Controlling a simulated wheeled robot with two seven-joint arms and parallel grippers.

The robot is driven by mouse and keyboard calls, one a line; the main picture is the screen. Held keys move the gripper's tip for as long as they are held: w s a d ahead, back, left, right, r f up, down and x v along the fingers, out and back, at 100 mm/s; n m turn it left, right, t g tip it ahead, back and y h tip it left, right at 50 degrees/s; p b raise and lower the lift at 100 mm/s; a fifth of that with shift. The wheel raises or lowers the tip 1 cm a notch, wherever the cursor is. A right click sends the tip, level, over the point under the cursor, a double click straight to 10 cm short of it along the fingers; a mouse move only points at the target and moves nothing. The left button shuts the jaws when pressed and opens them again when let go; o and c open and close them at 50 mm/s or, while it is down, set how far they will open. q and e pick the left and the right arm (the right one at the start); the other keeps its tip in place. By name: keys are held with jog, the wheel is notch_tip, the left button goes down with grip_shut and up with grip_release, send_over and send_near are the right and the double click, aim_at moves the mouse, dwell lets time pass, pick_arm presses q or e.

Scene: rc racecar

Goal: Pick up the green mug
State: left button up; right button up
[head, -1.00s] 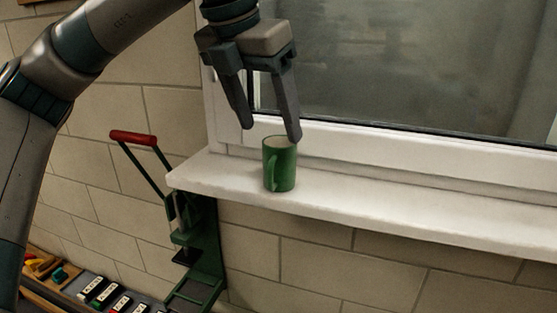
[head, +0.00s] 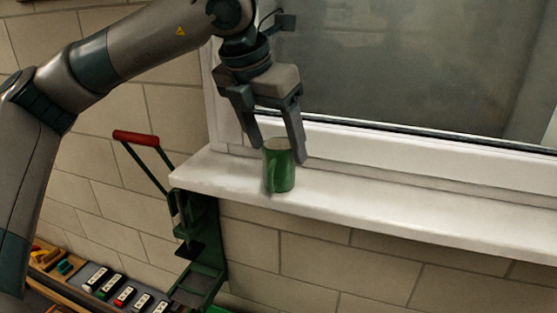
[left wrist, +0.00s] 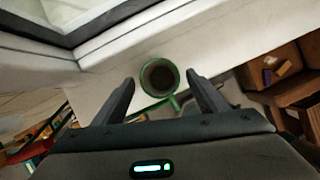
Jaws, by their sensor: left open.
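The green mug (head: 278,172) stands upright on the white window sill near its left end. My left gripper (head: 280,154) is open, pointing down, with its fingers on either side of the mug's upper part in the head view. The left wrist view shows the mug (left wrist: 159,78) from above, with a dark inside and its handle toward the gripper. There it lies just beyond and between the open fingertips of the left gripper (left wrist: 160,80). I cannot tell if a finger touches it. My right gripper is not in view.
The window frame (head: 400,155) rises close behind the mug. A green tool with a red handle (head: 135,138) stands left of the white sill (head: 420,217). Several small boxes (head: 125,297) lie below at the lower left. The sill to the right is clear.

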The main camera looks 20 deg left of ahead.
pick_arm(q)
jog(key=shift+x, duration=0.9)
jog(key=c, duration=1.3)
